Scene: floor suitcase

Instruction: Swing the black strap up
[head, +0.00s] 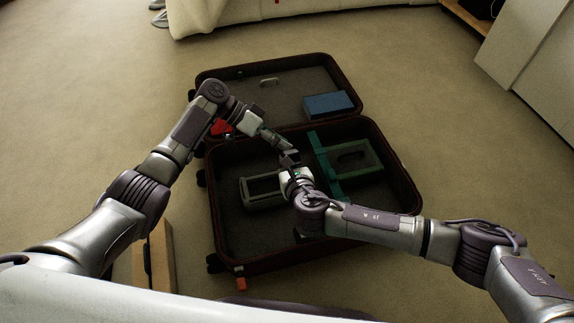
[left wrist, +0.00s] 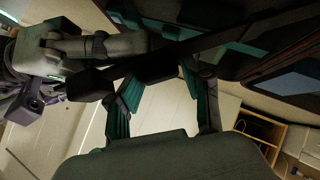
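The open suitcase (head: 228,225) lies on the carpet, its lid section folded out at the far side. My left gripper (head: 280,143) hangs over its middle, close to my right gripper (head: 289,160). In the left wrist view a dark band (left wrist: 165,66), possibly the black strap, runs diagonally across the left gripper's fingers (left wrist: 165,105). Those teal-padded fingers stand apart; whether they touch the band is unclear. The right gripper also shows there (left wrist: 80,60), near the band's lower end; its grip is unclear. The strap is not distinct in the head view.
A teal strap (head: 325,165) and a green case (head: 368,158) lie at right in the near half, a grey-framed item (head: 262,190) at its middle. A blue box (head: 328,104) is in the far half. Carpet around the suitcase is mostly clear; a wooden piece (head: 160,255) stands at left.

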